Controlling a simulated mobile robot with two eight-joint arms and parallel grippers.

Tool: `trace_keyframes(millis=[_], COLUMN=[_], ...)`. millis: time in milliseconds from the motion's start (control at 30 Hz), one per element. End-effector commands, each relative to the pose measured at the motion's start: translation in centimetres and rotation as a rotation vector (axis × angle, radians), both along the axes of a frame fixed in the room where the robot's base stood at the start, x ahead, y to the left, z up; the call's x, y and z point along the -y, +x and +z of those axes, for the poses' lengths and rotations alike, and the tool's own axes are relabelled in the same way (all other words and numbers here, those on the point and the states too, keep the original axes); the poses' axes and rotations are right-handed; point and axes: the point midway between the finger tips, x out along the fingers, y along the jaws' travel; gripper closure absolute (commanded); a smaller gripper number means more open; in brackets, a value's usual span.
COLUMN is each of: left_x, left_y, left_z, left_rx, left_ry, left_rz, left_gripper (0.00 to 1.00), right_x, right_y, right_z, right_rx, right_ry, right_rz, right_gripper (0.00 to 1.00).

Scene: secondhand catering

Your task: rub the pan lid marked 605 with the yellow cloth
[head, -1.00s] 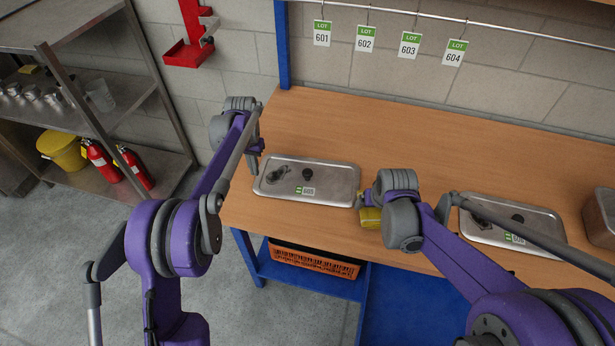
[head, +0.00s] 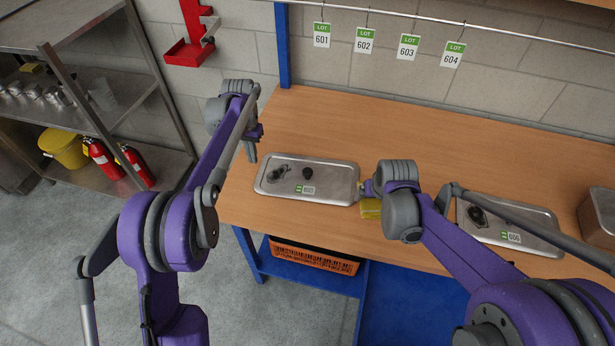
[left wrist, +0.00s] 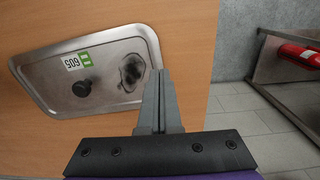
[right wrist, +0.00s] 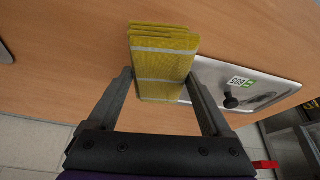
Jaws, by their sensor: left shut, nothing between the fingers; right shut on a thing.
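The pan lid marked 605 (head: 330,183) lies flat on the bench, with a black knob, a green-and-white label and a dark smudge on its left part. It also shows in the left wrist view (left wrist: 110,100), where the label reads 605, and in the right wrist view (right wrist: 215,78). My left gripper (head: 252,158) is shut and empty just beyond the lid's left end; its fingers show in the left wrist view (left wrist: 160,78). My right gripper (head: 368,192) is shut on the folded yellow cloth (right wrist: 163,68) at the lid's right end. I cannot tell whether the cloth touches the lid.
A second lid marked 606 (head: 535,233), also smudged, lies to the right, partly behind my right arm. A metal pan (head: 603,215) stands at the far right. The wooden bench (head: 400,125) is clear behind the lids. An orange crate (head: 315,260) sits on the shelf below.

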Motion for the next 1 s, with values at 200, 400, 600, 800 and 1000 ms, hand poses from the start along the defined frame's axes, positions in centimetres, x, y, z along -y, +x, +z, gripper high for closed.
trace_keyframes(millis=[200, 400, 600, 800, 1000], left_x=[0.0, 0.0, 0.0, 0.0, 0.0], left_y=[0.0, 0.0, 0.0, 0.0, 0.0], left_z=[4.6, 8.6, 10.6, 10.8, 10.8], left_rx=[0.000, 0.000, 0.000, 0.000, 0.000], left_ry=[0.000, 0.000, 0.000, 0.000, 0.000], left_rz=[0.000, 0.000, 0.000, 0.000, 0.000], left_gripper=[1.00, 1.00, 1.00, 1.00, 1.00], right_x=[0.0, 0.0, 0.0, 0.0, 0.0], right_y=[0.1, 0.2, 0.3, 0.3, 0.3], right_z=[0.3, 0.7, 1.0, 1.0, 1.0], right_rx=[0.002, 0.004, 0.006, 0.006, 0.006], right_ry=[0.000, 0.000, 0.000, 0.000, 0.000], right_rz=[0.000, 0.000, 0.000, 0.000, 0.000], right_gripper=[0.61, 0.61, 0.61, 0.61, 0.61])
